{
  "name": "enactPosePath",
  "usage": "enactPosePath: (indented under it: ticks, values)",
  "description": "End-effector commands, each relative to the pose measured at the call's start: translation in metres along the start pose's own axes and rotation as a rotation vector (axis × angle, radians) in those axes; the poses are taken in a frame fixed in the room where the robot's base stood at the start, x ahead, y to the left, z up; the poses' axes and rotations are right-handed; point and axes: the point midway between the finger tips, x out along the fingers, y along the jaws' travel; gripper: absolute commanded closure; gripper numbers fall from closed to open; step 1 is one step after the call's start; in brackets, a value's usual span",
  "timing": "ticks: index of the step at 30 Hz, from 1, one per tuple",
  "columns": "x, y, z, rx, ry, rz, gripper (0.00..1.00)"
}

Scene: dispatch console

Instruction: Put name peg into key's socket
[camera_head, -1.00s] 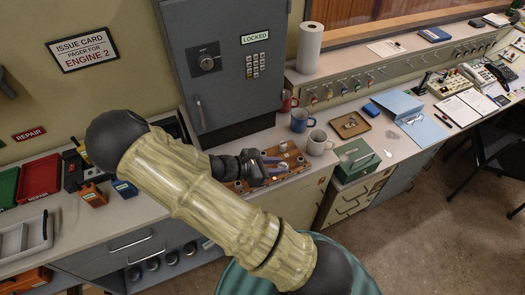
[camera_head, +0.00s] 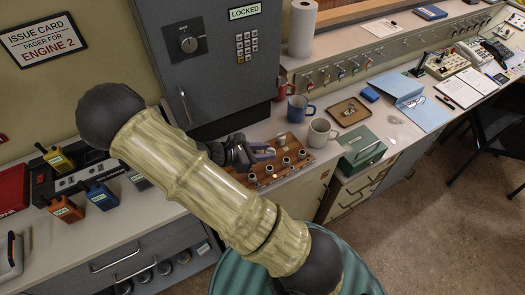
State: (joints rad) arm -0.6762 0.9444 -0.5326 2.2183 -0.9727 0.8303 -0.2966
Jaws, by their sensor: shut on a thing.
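My gripper (camera_head: 261,154), dark with purplish fingertips, is at the left back part of a wooden socket board (camera_head: 270,180) on the counter. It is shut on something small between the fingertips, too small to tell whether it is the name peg. The board bears several metal-rimmed round sockets or pegs. I cannot tell which socket is the key's. My arm hides the board's left front part. I cannot tell whether the held thing touches the board.
A grey locked cabinet (camera_head: 212,60) stands close behind my gripper. A blue mug (camera_head: 299,109), a grey-white mug (camera_head: 320,133) and a green box (camera_head: 361,148) stand right of the board. Radios (camera_head: 66,208) stand left.

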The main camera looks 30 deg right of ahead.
Motion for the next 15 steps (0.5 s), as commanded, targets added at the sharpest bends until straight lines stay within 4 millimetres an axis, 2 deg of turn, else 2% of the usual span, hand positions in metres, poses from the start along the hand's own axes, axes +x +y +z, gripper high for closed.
enactPosePath:
  ticks: [7, 15]
  values:
    - [0.002, 0.0, -0.004, 0.0, 0.0, 0.0, 0.94]
    - [0.008, 0.0, -0.02, 0.0, 0.0, 0.0, 0.94]
